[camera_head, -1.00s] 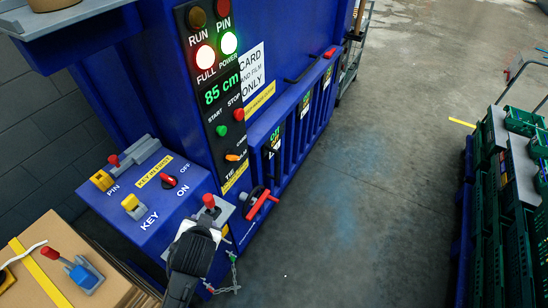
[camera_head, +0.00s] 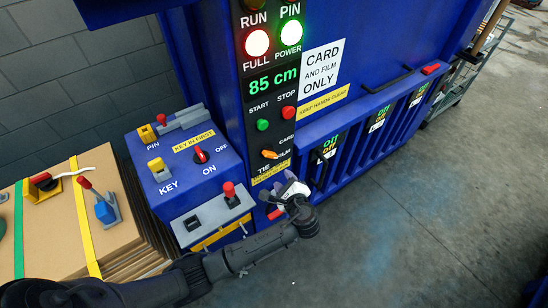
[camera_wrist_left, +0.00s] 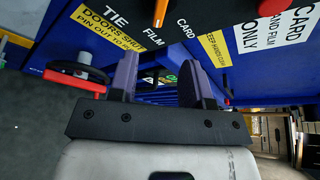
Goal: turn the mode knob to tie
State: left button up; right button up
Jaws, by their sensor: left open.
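The mode knob (camera_head: 269,154) is a small orange pointer on the black control panel, among the labels CARD, FILM and TIE. In the left wrist view the orange knob (camera_wrist_left: 160,12) is cut by the top edge, above the FILM label, with TIE to its left and CARD to its right. My left gripper (camera_head: 290,180) is below and slightly right of the knob, apart from it. Its two dark fingers (camera_wrist_left: 158,70) stand apart with nothing between them. My right gripper is not in view.
Green START (camera_head: 263,125) and red STOP (camera_head: 289,112) buttons sit above the knob. A blue key box (camera_head: 180,165) with a red switch is to the left. A red-knobbed lever (camera_head: 229,190) stands close left of my gripper. Open floor lies right.

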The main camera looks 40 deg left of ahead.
aim_at(272, 157)
pick_arm(q)
jog(key=x, duration=1.3)
jog(key=shift+w+a, duration=0.1)
jog(key=shift+a, duration=0.05)
jog(key=shift+c, duration=0.2)
grip_shut()
